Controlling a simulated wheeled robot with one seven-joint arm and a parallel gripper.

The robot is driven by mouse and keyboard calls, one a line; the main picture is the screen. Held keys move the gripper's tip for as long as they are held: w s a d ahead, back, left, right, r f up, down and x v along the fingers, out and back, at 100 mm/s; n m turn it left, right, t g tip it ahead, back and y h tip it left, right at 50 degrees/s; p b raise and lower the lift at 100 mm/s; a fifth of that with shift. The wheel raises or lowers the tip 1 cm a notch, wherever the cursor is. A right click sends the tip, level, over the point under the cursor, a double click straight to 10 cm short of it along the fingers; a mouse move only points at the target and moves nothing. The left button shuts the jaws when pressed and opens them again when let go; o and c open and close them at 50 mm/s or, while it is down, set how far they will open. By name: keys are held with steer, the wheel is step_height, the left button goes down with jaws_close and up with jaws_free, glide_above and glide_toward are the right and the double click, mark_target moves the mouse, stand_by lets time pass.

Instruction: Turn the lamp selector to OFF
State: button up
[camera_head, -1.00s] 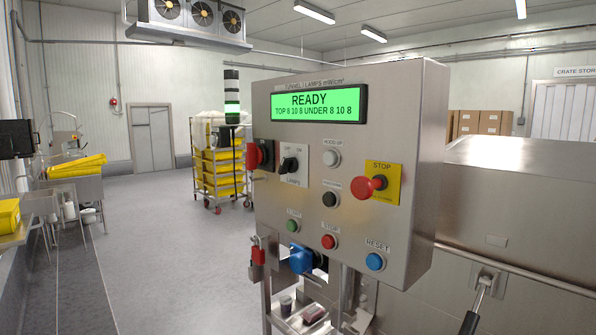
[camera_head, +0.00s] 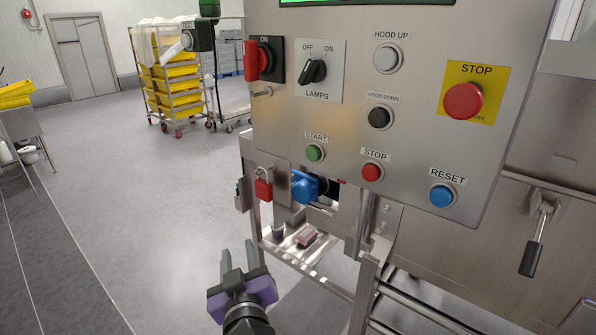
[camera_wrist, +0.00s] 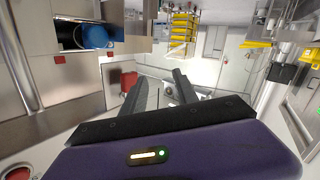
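The lamp selector (camera_head: 313,71) is a black knob on a white plate marked LAMPS, at the upper left of the steel control panel (camera_head: 330,125) in the head view. OFF is printed at its upper left and ON at its upper right. The knob looks tilted toward ON. My gripper (camera_head: 238,252) is below and left of the panel, well apart from the selector. Its two dark fingers stand apart with nothing between them; they also show in the wrist view (camera_wrist: 167,82). The selector is not seen in the wrist view.
A red switch (camera_head: 257,60) sits just left of the selector. The HOOD UP button (camera_head: 387,58), START button (camera_head: 315,153) and red STOP mushroom (camera_head: 463,101) are nearby. A padlock (camera_head: 264,189) and blue connector (camera_head: 305,187) are under the panel. Open floor lies left.

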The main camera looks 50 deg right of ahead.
step_height(320, 180, up, 9)
steer(key=w+d+m+g+h, duration=0.1)
steer(key=w+d+m+h, duration=0.1)
steer(key=w+m+h, duration=0.1)
steer(key=m+g+h, duration=0.5)
steer(key=m+g, duration=0.2)
steer(key=m, duration=0.3)
glide_toward(305, 71)
steer(key=w+f, duration=0.8)
steer(key=w, duration=0.1)
steer(key=s+r+m+g, duration=0.5)
steer(key=s+r+m, duration=0.15)
steer(key=r, duration=0.25)
steer(key=shift+m, duration=0.25)
steer(key=d, duration=0.7)
steer(key=shift+w+d+f+p, duration=0.1)
steer(key=shift+w+d+p, duration=0.2)
steer(key=shift+d+p, duration=0.1)
jaws_close()
